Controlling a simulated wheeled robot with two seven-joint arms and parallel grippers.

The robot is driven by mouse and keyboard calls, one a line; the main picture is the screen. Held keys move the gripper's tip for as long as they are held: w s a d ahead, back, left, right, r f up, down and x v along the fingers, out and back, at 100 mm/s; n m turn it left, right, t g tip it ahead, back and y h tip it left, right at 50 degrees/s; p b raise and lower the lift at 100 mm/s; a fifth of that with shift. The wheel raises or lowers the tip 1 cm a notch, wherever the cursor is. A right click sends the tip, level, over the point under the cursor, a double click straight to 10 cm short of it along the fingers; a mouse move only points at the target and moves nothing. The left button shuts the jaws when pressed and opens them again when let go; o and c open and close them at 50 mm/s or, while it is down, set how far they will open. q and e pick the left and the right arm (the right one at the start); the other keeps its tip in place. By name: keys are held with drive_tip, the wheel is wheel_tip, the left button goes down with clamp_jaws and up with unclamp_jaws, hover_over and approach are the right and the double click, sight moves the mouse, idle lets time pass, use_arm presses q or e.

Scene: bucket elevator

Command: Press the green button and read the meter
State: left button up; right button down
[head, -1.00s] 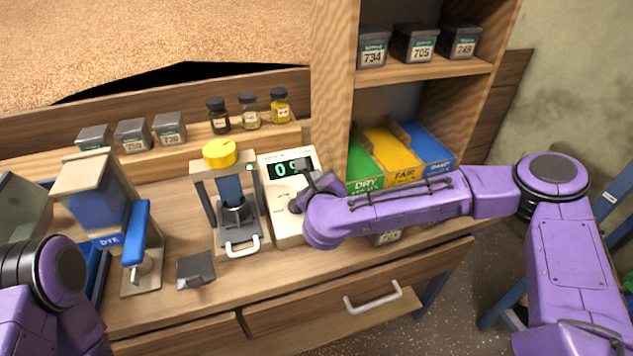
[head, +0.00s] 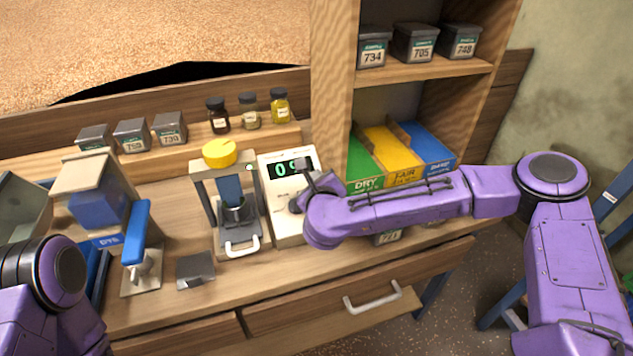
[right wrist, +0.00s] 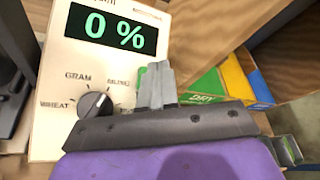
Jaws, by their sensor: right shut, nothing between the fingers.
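The meter (head: 284,229) is a pale upright box on the bench, left of my right gripper. Its dark display with green digits (right wrist: 108,28) reads "0 %" in the right wrist view. A dial knob (right wrist: 95,107) with printed labels sits below the display. A bit of the green button (right wrist: 141,74) shows just left of my fingers, which hide most of it. My right gripper (right wrist: 157,82) is shut and empty, its tips over the button area; I cannot tell whether they touch it. It also shows in the head view (head: 306,172). My left gripper is out of view.
Left of the meter stands a press with a yellow knob (head: 219,153) and a metal cup. A blue-handled dye device (head: 137,233) is further left. Small jars (head: 249,110) line the back ledge. Green, yellow and blue bins (head: 394,152) sit in the right shelf.

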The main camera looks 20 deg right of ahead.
drive_tip(key=shift+w+f, duration=0.2)
drive_tip(key=shift+f, duration=0.15)
drive_tip(key=shift+w+f+b, duration=0.2)
drive_tip(key=shift+f+b, duration=0.3)
drive_tip(key=shift+b, duration=0.2)
idle(0.4)
drive_tip(key=shift+r, duration=0.1)
drive_tip(key=shift+s+r+p, duration=0.4)
drive_tip(key=shift+r+p, duration=0.2)
drive_tip(key=shift+r, duration=0.15)
drive_tip(key=shift+r+p, duration=0.3)
drive_tip(key=s+r+p, duration=0.1)
drive_tip(key=r, duration=0.1)
drive_tip(key=s+r+p, duration=0.1)
drive_tip(key=r, duration=0.1)
drive_tip(key=shift+s+p, duration=0.15)
drive_tip(key=shift+p, duration=0.25)
drive_tip(key=shift+f, duration=0.1)
